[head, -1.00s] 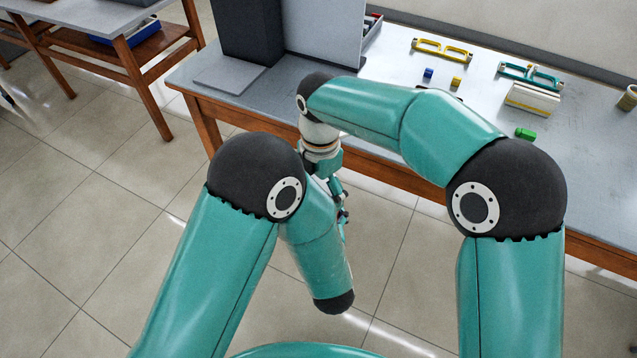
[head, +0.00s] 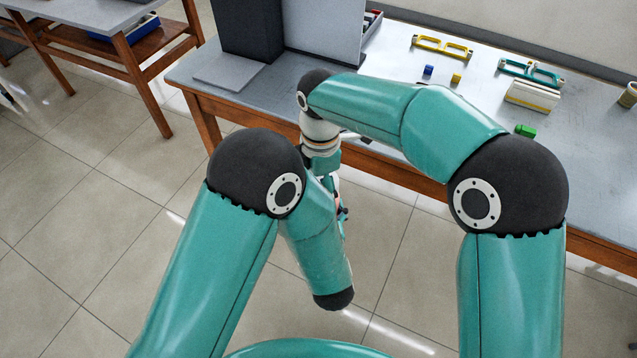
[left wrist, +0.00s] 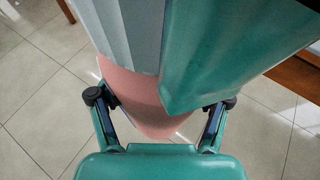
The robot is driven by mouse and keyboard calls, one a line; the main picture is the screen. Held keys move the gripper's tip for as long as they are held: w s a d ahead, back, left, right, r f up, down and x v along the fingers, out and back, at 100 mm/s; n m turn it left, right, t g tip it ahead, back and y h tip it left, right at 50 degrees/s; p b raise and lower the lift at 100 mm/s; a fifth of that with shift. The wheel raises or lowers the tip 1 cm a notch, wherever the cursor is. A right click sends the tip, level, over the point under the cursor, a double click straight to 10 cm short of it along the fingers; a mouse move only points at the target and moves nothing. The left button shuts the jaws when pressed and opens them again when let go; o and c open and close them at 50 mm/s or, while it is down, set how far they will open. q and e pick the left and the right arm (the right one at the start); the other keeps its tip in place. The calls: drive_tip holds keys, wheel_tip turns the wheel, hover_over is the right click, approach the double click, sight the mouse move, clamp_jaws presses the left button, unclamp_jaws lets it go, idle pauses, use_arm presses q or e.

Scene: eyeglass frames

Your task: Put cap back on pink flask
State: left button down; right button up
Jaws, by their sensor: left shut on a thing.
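In the left wrist view, a smooth pink body (left wrist: 145,108), apparently the pink flask, sits between the fingers of my left gripper (left wrist: 162,100), which is shut on it. A teal part and a pale grey striped part cover its upper portion. In the head view, a small bit of pink (head: 338,203) shows beside my right gripper (head: 340,198), which hangs below the right wrist in front of the table. The right fingers are mostly hidden, so I cannot tell whether they are open or hold anything. I cannot make out the cap.
The table (head: 250,103) bears yellow glasses (head: 441,47), teal glasses (head: 531,73), a white box (head: 532,95), small blue and yellow blocks, and a green block (head: 525,131). A dark upright box (head: 247,30) stands at its left. My arms are over open floor before the table.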

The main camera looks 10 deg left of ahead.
drive_tip(key=shift+w+a, duration=0.1)
drive_tip(key=shift+w, duration=0.05)
drive_tip(key=o, duration=1.3)
wheel_tip(320, 180, up, 4)
drive_tip(key=shift+f, duration=0.1)
drive_tip(key=shift+r, duration=0.5)
drive_tip(key=shift+c, duration=0.5)
